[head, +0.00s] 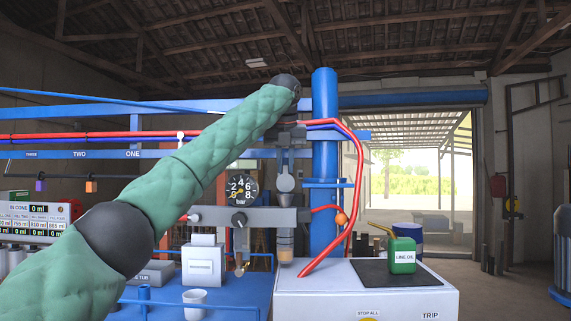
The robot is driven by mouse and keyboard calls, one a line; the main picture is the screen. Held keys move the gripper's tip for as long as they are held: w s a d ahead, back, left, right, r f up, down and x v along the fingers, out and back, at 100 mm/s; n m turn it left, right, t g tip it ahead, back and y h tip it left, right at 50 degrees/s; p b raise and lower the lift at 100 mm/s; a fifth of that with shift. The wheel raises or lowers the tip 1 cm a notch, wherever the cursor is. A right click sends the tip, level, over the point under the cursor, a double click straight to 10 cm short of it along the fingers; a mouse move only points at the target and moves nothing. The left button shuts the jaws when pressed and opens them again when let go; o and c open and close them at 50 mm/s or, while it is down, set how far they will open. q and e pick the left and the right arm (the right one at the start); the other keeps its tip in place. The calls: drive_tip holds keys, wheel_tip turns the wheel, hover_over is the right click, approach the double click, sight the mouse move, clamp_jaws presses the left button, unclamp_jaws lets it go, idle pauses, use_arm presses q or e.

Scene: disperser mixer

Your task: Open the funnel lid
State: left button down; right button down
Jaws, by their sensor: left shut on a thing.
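The funnel (286,201) is a small grey cone at the right end of the grey metal block, in front of the blue post. The grey round-faced funnel lid (285,183) stands raised just above the funnel, looking tilted up on edge. My left gripper (286,167) comes from above, pointing down, and is shut on the upper part of the lid. Its fingertips are small in this view and partly merge with the lid. My right gripper is not in view.
A pressure gauge (240,190) sits left of the funnel. The blue post (325,150) and a red hose (359,180) are close on the right. Below are a white machine housing (420,300), a green oil can (402,255) and a white cup (194,304).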

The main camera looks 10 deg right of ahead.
use_arm(q)
drive_tip(key=shift+w+f, duration=0.15)
drive_tip(key=shift+f, duration=0.25)
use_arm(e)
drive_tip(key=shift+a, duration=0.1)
use_arm(q)
drive_tip(key=c, duration=1.4)
unclamp_jaws()
drive_tip(key=shift+c, duration=0.2)
drive_tip(key=shift+o, duration=0.4)
drive_tip(key=shift+w+d, duration=0.15)
drive_tip(key=shift+w, duration=0.15)
drive_tip(key=shift+s+r, duration=0.3)
drive_tip(key=shift+r, duration=0.15)
drive_tip(key=b+v, duration=0.1)
drive_tip(key=v, duration=0.5)
drive_tip(key=shift+r+b, duration=0.35)
drive_tip(key=shift+r, duration=0.1)
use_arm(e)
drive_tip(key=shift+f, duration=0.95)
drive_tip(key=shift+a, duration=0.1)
